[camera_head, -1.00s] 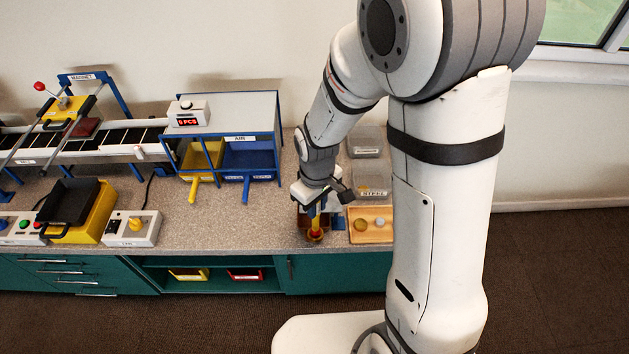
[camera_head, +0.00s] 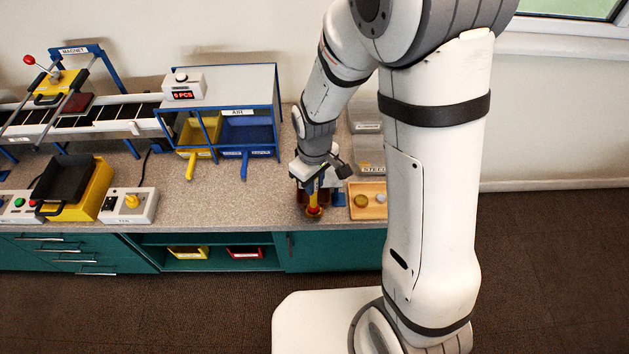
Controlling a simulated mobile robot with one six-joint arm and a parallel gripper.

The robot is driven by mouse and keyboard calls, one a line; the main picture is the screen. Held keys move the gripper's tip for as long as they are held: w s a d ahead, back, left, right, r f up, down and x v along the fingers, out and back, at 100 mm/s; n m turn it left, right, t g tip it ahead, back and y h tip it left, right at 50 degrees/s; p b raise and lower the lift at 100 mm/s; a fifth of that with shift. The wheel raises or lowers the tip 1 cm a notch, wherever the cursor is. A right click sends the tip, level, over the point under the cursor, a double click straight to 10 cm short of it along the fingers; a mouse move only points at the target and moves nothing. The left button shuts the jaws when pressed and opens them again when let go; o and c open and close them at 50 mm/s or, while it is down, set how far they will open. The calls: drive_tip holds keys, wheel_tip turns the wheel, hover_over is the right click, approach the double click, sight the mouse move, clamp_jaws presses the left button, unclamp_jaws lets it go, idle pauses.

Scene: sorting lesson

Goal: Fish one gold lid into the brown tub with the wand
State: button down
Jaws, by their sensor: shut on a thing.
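My gripper (camera_head: 316,184) is over the bench, right of the blue rack, shut on the yellow wand (camera_head: 313,199). The wand points down, roughly upright. Its lower end is at a small orange-brown round thing (camera_head: 313,214) near the bench's front edge; I cannot tell whether this is a lid, the wand's tip or a container. Brown shows behind the wand, perhaps the brown tub (camera_head: 301,198), mostly hidden by the gripper. A gold lid (camera_head: 363,200) lies on the wooden tray (camera_head: 355,213) to the right.
A silvery disc (camera_head: 381,199) lies beside the gold lid. Grey bins (camera_head: 372,165), one labelled STEEL, stand behind the tray. The blue rack (camera_head: 277,110) holds yellow and blue bins. A conveyor is at the left.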

drive_tip(key=shift+w+f+b, duration=0.25)
drive_tip(key=shift+f+b, duration=0.05)
drive_tip(key=shift+f, duration=0.25)
drive_tip(key=shift+w+f+b, duration=0.2)
drive_tip(key=shift+f+b, duration=0.05)
drive_tip(key=shift+f, duration=0.25)
drive_tip(key=shift+w+r, duration=0.1)
drive_tip(key=shift+w, duration=0.15)
drive_tip(key=w, duration=0.7)
drive_tip(key=shift+d, duration=0.1)
drive_tip(key=shift+s+d, duration=0.1)
drive_tip(key=shift+r, duration=0.2)
idle(0.3)
wheel_tip(320, 180, up, 10)
drive_tip(key=p, duration=0.6)
drive_tip(key=shift+f, duration=0.15)
idle(1.4)
idle(0.9)
